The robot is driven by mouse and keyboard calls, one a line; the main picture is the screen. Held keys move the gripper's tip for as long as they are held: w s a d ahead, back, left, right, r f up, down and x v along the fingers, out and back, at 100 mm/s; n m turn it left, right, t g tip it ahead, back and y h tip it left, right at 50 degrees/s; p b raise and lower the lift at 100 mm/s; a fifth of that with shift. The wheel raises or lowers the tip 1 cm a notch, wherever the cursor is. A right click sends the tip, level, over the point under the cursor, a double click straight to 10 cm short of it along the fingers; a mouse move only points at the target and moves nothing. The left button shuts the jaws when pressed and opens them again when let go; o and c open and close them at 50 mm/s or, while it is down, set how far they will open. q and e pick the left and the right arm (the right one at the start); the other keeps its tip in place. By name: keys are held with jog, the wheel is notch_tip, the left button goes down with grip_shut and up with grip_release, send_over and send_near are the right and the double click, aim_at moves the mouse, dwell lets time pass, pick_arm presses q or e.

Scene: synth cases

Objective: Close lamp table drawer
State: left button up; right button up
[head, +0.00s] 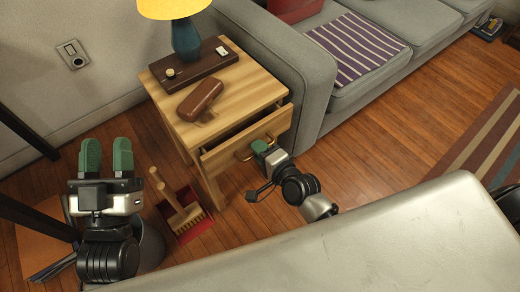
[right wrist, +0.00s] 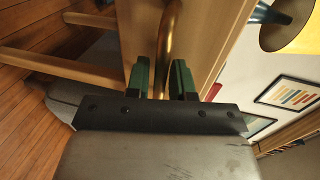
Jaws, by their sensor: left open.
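The lamp table (head: 235,85) is light wood and stands beside the sofa. Its drawer (head: 228,150) is pulled partly out, with a dark gap below the tabletop. My right gripper (head: 265,148) is at the drawer front, by the curved brass handle (head: 243,155). In the right wrist view the handle (right wrist: 170,40) runs between the two green fingers of this gripper (right wrist: 162,80). I cannot tell whether both fingers press on it. My left gripper (head: 107,157) is open and empty, pointing up, left of the table and apart from it.
A lamp (head: 185,38), a dark box (head: 188,70) and a brown case (head: 200,97) are on the tabletop. The grey sofa (head: 285,70) closes off the right side.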

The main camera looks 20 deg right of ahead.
aim_at(252, 141)
grip_shut()
jog(key=shift+w, duration=0.1)
jog(key=x, duration=0.3)
jog(key=shift+w+a+r+p, duration=0.15)
jog(key=shift+w+r+p, duration=0.05)
jog(key=shift+r+p, duration=0.15)
pick_arm(q)
jog(key=shift+w+f+g+y, duration=0.25)
jog(key=shift+f+g+y, duration=0.05)
jog(key=shift+f+g, duration=0.5)
pick_arm(e)
jog(key=shift+w, duration=0.15)
jog(key=shift+o, duration=1.6)
grip_release()
jog(key=shift+w+a, duration=0.1)
jog(key=shift+w, duration=0.05)
pick_arm(q)
jog(key=shift+w+a, duration=0.1)
jog(key=shift+w, duration=0.05)
